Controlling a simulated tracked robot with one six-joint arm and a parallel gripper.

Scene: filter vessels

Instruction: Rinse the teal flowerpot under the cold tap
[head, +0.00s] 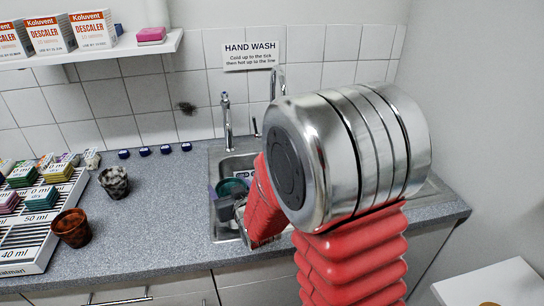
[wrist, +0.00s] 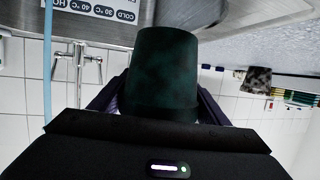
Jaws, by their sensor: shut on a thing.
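The teal flowerpot (wrist: 165,70) is dark and mottled and fills the middle of the wrist view. My gripper (wrist: 160,105) is shut on it, with a finger at each side. In the head view the flowerpot (head: 233,186) shows partly, low in the sink (head: 226,232), behind my gripper (head: 226,197). A chrome tap (head: 227,125) stands at the sink's back. A tap (wrist: 80,62) shows upside down in the wrist view. A pale blue vertical streak (wrist: 47,70), like running water, shows left of the flowerpot, apart from it in the picture. Which tap it comes from is unclear.
A second tall tap (head: 275,82) is partly hidden by my arm. A temperature label (wrist: 103,10) reads from COLD upward. A mottled dark pot (head: 114,183) and a brown pot (head: 72,228) stand on the counter left of the sink, near a slotted rack (head: 40,262). Blue caps (head: 145,151) line the wall.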

